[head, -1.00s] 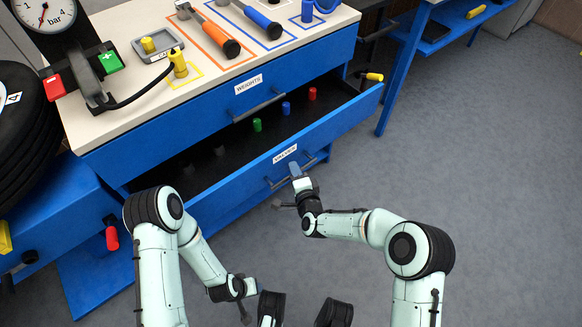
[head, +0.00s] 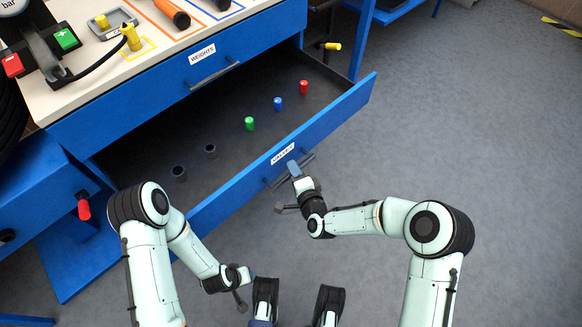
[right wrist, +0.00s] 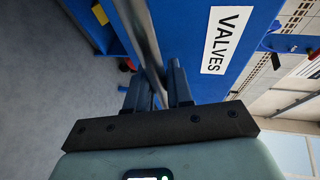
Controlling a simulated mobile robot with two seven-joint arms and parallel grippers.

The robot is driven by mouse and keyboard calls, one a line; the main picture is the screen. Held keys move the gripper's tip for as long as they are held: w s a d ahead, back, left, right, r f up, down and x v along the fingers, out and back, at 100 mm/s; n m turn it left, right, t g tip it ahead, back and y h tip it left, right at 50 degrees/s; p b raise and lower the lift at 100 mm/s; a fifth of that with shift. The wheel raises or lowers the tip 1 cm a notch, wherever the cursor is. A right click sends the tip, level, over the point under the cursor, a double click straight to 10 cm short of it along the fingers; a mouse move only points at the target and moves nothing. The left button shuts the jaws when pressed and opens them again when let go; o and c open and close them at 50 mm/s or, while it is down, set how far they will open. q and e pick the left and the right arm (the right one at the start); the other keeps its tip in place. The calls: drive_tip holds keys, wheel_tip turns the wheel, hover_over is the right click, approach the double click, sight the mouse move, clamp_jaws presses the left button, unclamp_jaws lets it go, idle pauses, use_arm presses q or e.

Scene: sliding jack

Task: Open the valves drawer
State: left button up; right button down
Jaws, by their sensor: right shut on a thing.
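The valves drawer (head: 338,118) is the blue lower drawer of the bench. It stands well out, with its dark inside in plain view. Its front has a white VALVES label, also in the right wrist view (right wrist: 227,40), and a grey bar handle (head: 308,159). My right gripper (head: 295,170) is shut on that handle; in the right wrist view its fingers (right wrist: 157,88) lie on both sides of the bar (right wrist: 146,45). My left gripper (head: 246,276) hangs empty in front of the drawer, low in the head view; its finger opening is too small to tell.
Inside the drawer stand a green (head: 249,124), a blue (head: 278,104) and a red piece (head: 303,87), plus two dark ones. The weights drawer (head: 150,103) above is shut. A blue unit with a red handle (head: 84,208) is at left. Floor at right is clear.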

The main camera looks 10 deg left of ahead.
use_arm(q)
drive_tip(key=shift+d, duration=0.1)
use_arm(e)
drive_tip(key=shift+s+d, duration=0.15)
drive_tip(key=shift+d, duration=0.05)
drive_tip(key=c, duration=1.1)
unclamp_jaws()
use_arm(q)
drive_tip(key=shift+t, duration=0.3)
drive_tip(key=r+p, duration=0.1)
drive_tip(key=d+r+p, duration=0.1)
drive_tip(key=r, duration=0.1)
drive_tip(key=w+r, duration=0.1)
drive_tip(key=shift+w+d+r+p, duration=0.15)
drive_tip(key=shift+d+p, duration=0.1)
drive_tip(key=shift+p, duration=0.15)
use_arm(e)
drive_tip(key=v, duration=1.3)
drive_tip(key=shift+s, duration=0.2)
